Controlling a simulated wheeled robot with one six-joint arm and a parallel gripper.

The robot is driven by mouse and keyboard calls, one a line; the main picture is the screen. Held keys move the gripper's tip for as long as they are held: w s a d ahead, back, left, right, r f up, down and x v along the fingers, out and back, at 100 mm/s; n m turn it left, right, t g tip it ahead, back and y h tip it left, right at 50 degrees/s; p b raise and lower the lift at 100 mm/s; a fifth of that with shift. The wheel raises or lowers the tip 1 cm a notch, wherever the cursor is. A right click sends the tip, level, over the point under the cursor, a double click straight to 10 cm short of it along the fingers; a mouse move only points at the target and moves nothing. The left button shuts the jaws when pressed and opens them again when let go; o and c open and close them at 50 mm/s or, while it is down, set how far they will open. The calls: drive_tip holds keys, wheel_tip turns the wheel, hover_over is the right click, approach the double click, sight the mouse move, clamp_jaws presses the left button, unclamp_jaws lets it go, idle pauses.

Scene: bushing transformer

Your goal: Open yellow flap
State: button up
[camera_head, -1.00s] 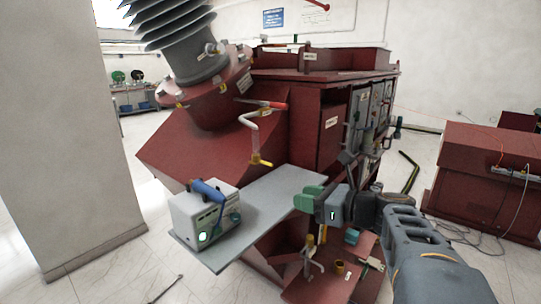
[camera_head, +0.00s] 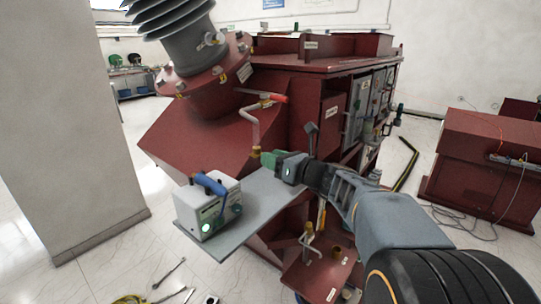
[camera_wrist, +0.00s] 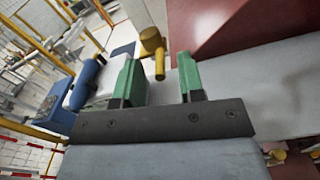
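The yellow flap (camera_wrist: 153,45) shows in the wrist view as a rounded yellow piece with a short stub hanging down. It sits just beyond my fingertips, in line with the gap between them. In the head view the yellow piece (camera_head: 255,152) is at the lower end of a bent pale pipe (camera_head: 254,125) and is partly hidden by my gripper (camera_head: 266,159). In the wrist view the two green fingers of my gripper (camera_wrist: 161,75) are apart, with nothing clearly held between them. I cannot tell whether they touch the yellow piece.
A grey shelf (camera_head: 225,238) lies below my gripper and carries a white test box (camera_head: 205,210) with a blue handle. A dark red transformer (camera_head: 190,135) stands behind. Tools lie on the floor (camera_head: 170,275).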

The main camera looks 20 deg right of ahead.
drive_tip(key=shift+w+a, duration=0.3)
drive_tip(key=shift+w, duration=0.1)
drive_tip(key=shift+c, duration=0.3)
clamp_jaws()
